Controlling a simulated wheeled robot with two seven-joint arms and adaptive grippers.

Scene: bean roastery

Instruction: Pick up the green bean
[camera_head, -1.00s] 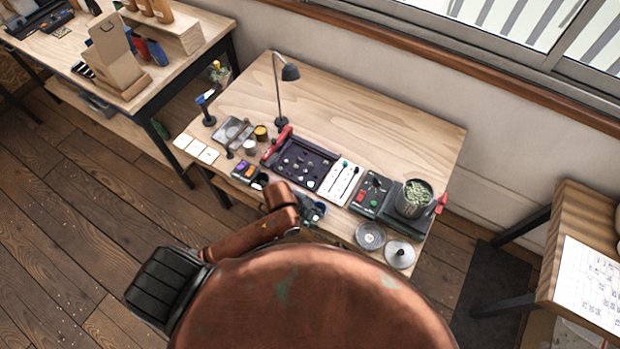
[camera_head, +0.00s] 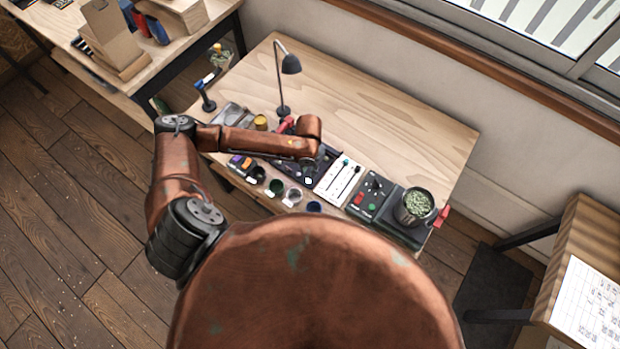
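My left arm reaches in from the left over the wooden table (camera_head: 380,110). My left gripper (camera_head: 308,164) points down over the dark sorting tray (camera_head: 285,178) and is mostly hidden under the wrist. I cannot tell whether its fingers are open or shut, or whether they hold anything. The arm covers much of the tray. A small pale spot (camera_head: 308,180) shows near the tray's front edge. I cannot make out a single green bean for certain. A metal pot (camera_head: 405,212) of green beans (camera_head: 418,203) stands at the table's right. My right gripper is not in view.
Several small cups, including a green one (camera_head: 275,187), line the front edge. A white slider panel (camera_head: 338,179) and a dark control box (camera_head: 370,196) stand right of the tray. A desk lamp (camera_head: 290,65) rises behind it. The table's back right is clear.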

